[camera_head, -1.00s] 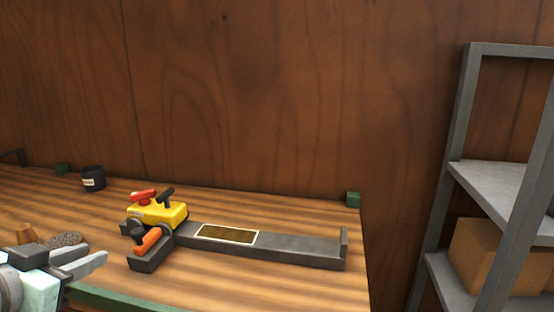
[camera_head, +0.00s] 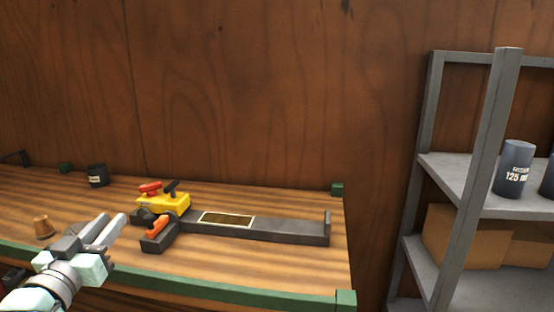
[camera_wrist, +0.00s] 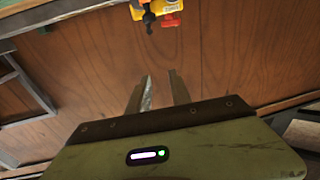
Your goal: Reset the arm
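My gripper (camera_head: 112,230) is at the lower left of the head view, over the front part of the workbench. Its two fingers are apart with nothing between them. In the wrist view the fingers (camera_wrist: 158,92) also show apart and empty. The yellow mower (camera_head: 165,203), with a red part and a black lever on top, stands at the left end of the dark lift (camera_head: 280,230). An orange handle (camera_head: 158,232) sits at the lift's near left. The mower also shows at the top of the wrist view (camera_wrist: 158,10), apart from the fingers.
The wooden workbench (camera_head: 290,268) has a green front edge and green corner blocks. A black cup (camera_head: 97,175) stands at the back left and a brown tapered object (camera_head: 43,227) at the left. A grey shelf (camera_head: 450,180) with boxes (camera_head: 465,238) and a dark canister (camera_head: 514,168) stands right.

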